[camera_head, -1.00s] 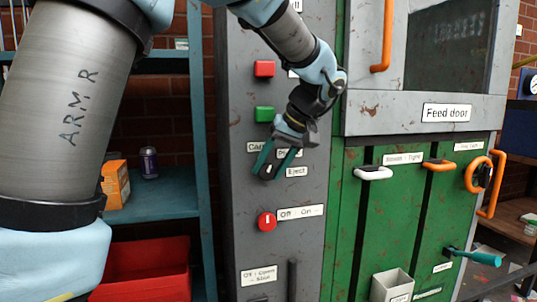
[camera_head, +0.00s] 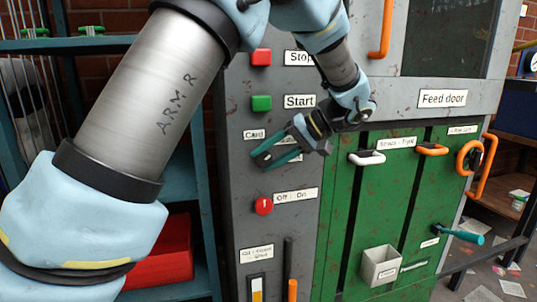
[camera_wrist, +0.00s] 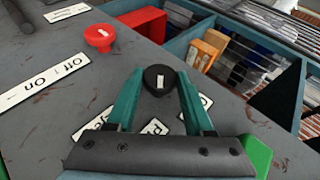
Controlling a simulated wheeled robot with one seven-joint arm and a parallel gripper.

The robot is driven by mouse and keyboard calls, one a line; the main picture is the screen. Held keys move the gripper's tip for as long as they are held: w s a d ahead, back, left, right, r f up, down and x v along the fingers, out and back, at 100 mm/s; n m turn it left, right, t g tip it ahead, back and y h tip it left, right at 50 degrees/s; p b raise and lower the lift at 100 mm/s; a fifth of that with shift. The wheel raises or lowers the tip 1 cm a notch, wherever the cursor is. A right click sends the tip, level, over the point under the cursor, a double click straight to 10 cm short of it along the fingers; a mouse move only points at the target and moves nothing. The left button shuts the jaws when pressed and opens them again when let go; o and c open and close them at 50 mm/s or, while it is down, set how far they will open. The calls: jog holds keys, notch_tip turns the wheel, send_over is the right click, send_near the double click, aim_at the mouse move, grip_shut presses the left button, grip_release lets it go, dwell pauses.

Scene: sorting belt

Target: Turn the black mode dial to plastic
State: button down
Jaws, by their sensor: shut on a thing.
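The black mode dial (camera_wrist: 158,80) with a white pointer mark sits between the tips of my gripper's teal fingers (camera_wrist: 156,88) in the wrist view. The fingers are shut on it from both sides. Its pointer aims up and slightly right in that view, away from my palm. In the head view my gripper (camera_head: 268,158) reaches in from the right over the grey panel, mostly hiding the dial. The Card label (camera_head: 254,134) shows above the fingertips. The other dial labels are partly covered, and I cannot read a plastic label.
A red Off/On knob (camera_head: 264,205) sits just below the dial. The green Start button (camera_head: 261,103) and red Stop button (camera_head: 261,57) are above. The green machine with a white handle (camera_head: 367,158) stands right. A red bin (camera_head: 160,255) is at left.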

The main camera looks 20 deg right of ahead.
jog(key=shift+c, duration=1.6)
grip_release()
jog(key=v, duration=1.1)
jog(key=shift+a, duration=0.15)
